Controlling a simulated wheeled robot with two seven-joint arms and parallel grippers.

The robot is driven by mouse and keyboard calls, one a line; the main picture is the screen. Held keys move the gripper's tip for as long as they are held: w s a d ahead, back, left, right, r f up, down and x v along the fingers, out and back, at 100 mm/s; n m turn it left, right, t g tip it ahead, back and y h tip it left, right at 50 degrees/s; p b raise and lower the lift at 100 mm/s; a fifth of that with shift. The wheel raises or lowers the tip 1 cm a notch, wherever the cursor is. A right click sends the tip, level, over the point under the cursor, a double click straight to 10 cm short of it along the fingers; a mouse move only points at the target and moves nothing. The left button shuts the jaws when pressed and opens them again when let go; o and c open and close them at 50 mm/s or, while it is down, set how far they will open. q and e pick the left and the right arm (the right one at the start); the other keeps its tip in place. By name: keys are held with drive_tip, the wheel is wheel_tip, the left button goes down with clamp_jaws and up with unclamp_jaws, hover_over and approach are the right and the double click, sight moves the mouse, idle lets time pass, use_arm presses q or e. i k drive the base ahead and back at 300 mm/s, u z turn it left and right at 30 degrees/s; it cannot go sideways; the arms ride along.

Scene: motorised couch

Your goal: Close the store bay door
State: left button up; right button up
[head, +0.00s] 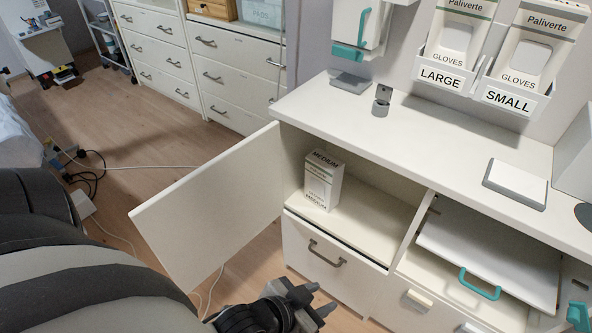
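The store bay door (212,207) is a white panel that stands wide open, swung out to the left of the counter's left bay. The bay (365,215) behind it is open, and a white glove box (323,182) marked MEDIUM stands upright inside. My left gripper (321,297) is low in the view, below and to the right of the door's lower edge and in front of the drawer under the bay. Its fingers look apart with nothing between them, and it does not appear to touch the door. My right gripper is not in view.
A drawer (325,262) with a metal handle is below the bay. A white pull-out board (490,262) with a teal handle is to the right. The countertop (430,135) is above. Cables (90,170) lie on the floor at left; the floor beyond the door is mostly clear.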

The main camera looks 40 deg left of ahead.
sight(194, 226)
drive_tip(key=z, duration=2)
drive_tip(key=k, duration=2.7)
drive_tip(key=u, duration=1.6)
drive_tip(key=i, duration=0.7)
drive_tip(key=z, duration=0.2)
